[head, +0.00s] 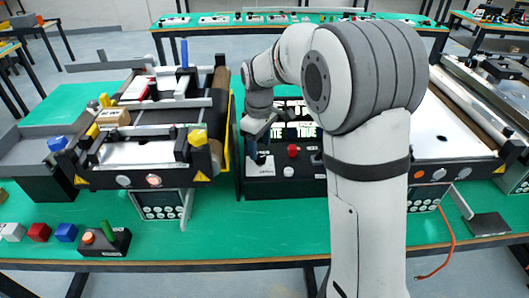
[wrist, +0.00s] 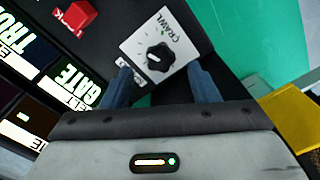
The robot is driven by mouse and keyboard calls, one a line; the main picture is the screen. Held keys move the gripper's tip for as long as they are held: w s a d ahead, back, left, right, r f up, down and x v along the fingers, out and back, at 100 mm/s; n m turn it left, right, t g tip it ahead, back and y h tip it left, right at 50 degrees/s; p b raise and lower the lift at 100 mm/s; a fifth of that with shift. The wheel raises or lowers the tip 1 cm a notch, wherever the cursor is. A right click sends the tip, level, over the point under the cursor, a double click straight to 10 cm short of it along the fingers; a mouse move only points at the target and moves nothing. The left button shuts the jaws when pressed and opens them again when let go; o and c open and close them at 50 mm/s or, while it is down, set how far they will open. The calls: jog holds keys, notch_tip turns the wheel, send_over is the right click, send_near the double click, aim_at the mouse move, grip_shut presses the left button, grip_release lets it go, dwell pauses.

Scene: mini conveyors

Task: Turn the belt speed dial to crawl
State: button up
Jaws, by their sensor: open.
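The belt speed dial (wrist: 155,57) is a black knob on a white plate (wrist: 136,46) marked CRAWL, with tick marks around it. A small pale mark shows on the knob; I cannot tell which tick it points at. My gripper (wrist: 162,80) is open, its two blue fingers spread apart, with the dial ahead of and between their tips. No contact with the knob shows. In the head view my gripper (head: 257,146) is above the white plate (head: 261,171) at the left of the black control panel; the knob is mostly hidden there.
A red block-like control (wrist: 76,17) is on the panel, beside lit displays (wrist: 72,82) reading GATE and TRUE. A conveyor (head: 130,153) stands to the left, another (head: 437,146) to the right. Coloured cubes (head: 66,232) and a lever box (head: 106,242) sit at the front left.

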aim_at(260, 157)
jog(key=shift+f, duration=1.7)
